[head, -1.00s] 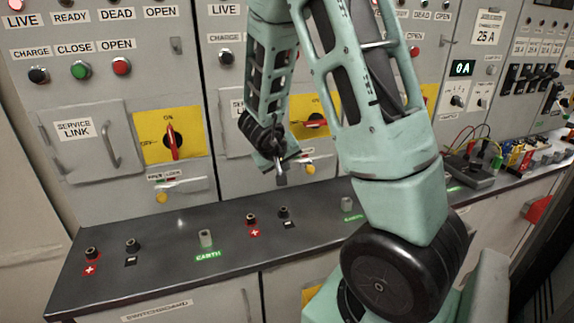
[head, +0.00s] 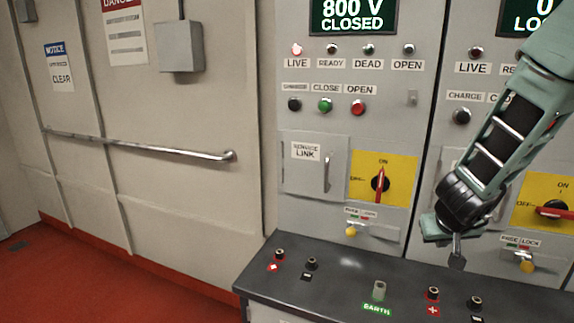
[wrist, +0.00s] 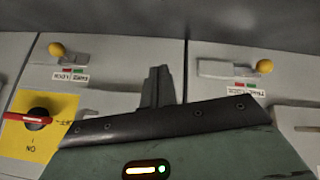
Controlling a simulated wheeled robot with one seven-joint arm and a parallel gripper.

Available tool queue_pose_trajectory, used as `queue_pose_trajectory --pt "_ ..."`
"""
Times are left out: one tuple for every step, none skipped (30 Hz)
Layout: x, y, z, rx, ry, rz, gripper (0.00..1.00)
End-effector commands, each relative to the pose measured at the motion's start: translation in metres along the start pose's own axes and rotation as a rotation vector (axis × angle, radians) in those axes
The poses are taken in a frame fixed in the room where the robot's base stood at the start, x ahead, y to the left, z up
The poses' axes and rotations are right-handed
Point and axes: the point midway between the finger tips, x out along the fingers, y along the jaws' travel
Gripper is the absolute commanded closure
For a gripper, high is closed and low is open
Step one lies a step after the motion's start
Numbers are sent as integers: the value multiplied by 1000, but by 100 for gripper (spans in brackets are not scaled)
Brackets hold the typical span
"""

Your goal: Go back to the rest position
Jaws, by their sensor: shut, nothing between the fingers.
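My gripper (head: 457,262) hangs at the end of my green arm at the right of the head view, with its fingers pointing down. It is above the dark shelf (head: 345,292) and in front of the cabinet panels. Its fingers are shut with nothing between them. In the wrist view my gripper (wrist: 160,85) shows as a dark closed pair of fingers, with the panel fronts beyond. The fingers appear clear of the panels and the shelf.
The left panel has a red switch handle (head: 380,184) upright at ON and a display (head: 352,16) reading 800 V CLOSED. Terminals (head: 433,293) and an earth post (head: 379,290) stand up from the shelf. A handrail (head: 150,147) runs along the left wall above open red floor.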

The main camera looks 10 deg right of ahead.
Motion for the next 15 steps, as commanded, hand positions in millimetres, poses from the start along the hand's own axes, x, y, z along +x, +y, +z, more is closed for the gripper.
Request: queue_pose_trajectory --pt "-15 -36 -1 -39 18 -99 100" --pt "-25 -56 1 -61 21 -159 100" --pt "-39 -82 6 -92 20 -236 100" --pt "-50 -100 10 -118 15 -291 100" --pt "-62 -118 17 -145 7 -345 100" --pt "-78 -140 28 -185 -10 -414 100" --pt "-91 -155 36 -218 -25 -461 100" --pt "-105 -169 47 -253 -44 -507 100" --pt "-123 -186 63 -304 -74 -562 100" --pt "-137 -196 77 -345 -100 -597 100" --pt "-151 -205 91 -389 -128 -629 100" --pt "-169 -213 111 -453 -168 -662 100" --pt "-182 -217 127 -499 -200 -679 100" --pt "-194 -219 143 -551 -231 -689 100" --pt "-209 -218 163 -616 -272 -692 100"
